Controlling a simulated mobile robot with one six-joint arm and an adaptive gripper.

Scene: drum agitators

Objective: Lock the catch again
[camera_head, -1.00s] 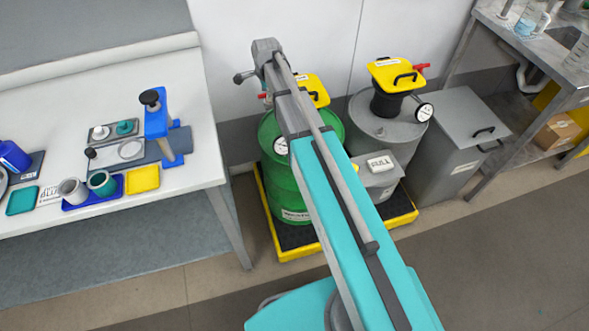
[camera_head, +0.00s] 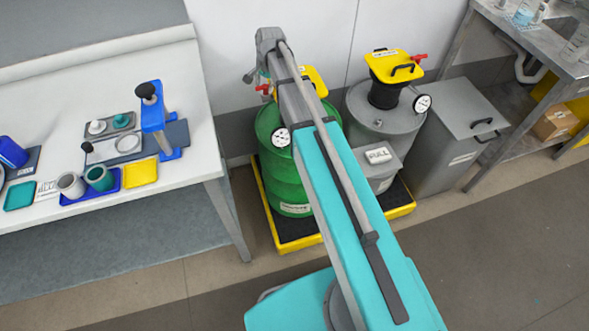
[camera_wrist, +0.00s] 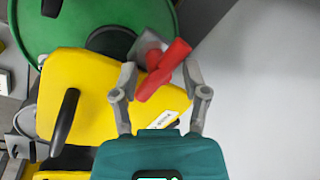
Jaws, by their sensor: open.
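The red catch (camera_wrist: 165,70) is at the edge of the yellow lid (camera_wrist: 75,75) in the wrist view, on a grey bracket above the green drum (camera_wrist: 30,40). My gripper (camera_wrist: 160,76) is open, with one finger on each side of the catch; I cannot tell whether either finger touches it. The lid lies flat with its black handle (camera_wrist: 65,122) to the left. In the head view the catch (camera_head: 264,89) shows small, left of my arm. My arm hides part of the lid (camera_head: 318,82) and drum (camera_head: 270,125).
A grey drum with a second yellow lid (camera_head: 388,66) and its own red catch (camera_head: 419,58) stands to the right. A grey bin (camera_head: 455,125) is beside it. A white workbench (camera_head: 185,60) is on the left, and the wall is close behind.

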